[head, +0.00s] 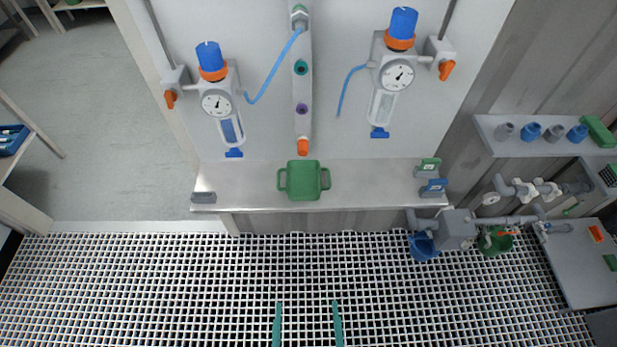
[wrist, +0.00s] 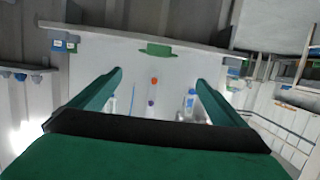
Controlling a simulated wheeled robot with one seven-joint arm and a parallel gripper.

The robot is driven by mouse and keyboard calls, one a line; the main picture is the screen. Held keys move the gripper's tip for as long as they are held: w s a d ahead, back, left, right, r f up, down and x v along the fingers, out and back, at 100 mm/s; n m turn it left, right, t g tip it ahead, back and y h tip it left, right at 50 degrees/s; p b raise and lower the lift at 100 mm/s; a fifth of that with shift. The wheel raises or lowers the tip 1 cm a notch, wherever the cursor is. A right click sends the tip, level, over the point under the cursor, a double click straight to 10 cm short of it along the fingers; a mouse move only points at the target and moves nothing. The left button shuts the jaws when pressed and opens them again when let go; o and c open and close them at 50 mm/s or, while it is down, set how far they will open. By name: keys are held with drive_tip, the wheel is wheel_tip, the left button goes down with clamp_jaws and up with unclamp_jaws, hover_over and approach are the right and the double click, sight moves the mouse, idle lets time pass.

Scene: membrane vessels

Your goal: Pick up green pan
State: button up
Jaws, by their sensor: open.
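The green pan (head: 303,181) is a squarish pan with a handle on each side. It sits on the grey metal shelf (head: 240,181) below the wall panel, near the shelf's middle. In the wrist view the pan (wrist: 158,50) shows small, at the far edge of the panel, seen beyond the fingers. My gripper (head: 308,305) shows as two teal fingers at the bottom of the head view, over the floor grating and well short of the shelf. In the wrist view my gripper (wrist: 160,80) has its fingers wide apart with nothing between them.
Two gauge units (head: 217,103) and (head: 397,74) with blue caps hang on the panel above the shelf. Small green (head: 429,165) and blue (head: 434,187) items stand at the shelf's right end, a grey block (head: 203,197) at its left. Pipes (head: 457,229) are at right. The floor grating (head: 180,290) is clear.

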drive_tip(key=f+x, duration=0.2)
drive_tip(key=x, duration=0.7)
drive_tip(key=g, duration=0.1)
approach(304, 183)
drive_tip(key=r, duration=0.4)
drive_tip(key=shift+s+d+r, duration=0.15)
drive_tip(key=shift+s+r, duration=0.1)
drive_tip(key=shift+r, duration=0.1)
drive_tip(key=x, duration=0.4)
drive_tip(key=shift+w+f, duration=0.15)
drive_tip(key=shift+w, duration=0.05)
drive_tip(key=shift+a+f+x, duration=0.1)
drive_tip(key=shift+f+x, duration=0.1)
drive_tip(key=shift+x, duration=1.4)
drive_tip(key=shift+a+f+x, duration=0.1)
drive_tip(key=shift+f+x, duration=0.1)
drive_tip(key=shift+x, duration=1.35)
drive_tip(key=shift+s, duration=0.2)
drive_tip(key=shift+c, duration=0.3)
drive_tip(key=c, duration=1)
drive_tip(key=shift+c, duration=0.6)
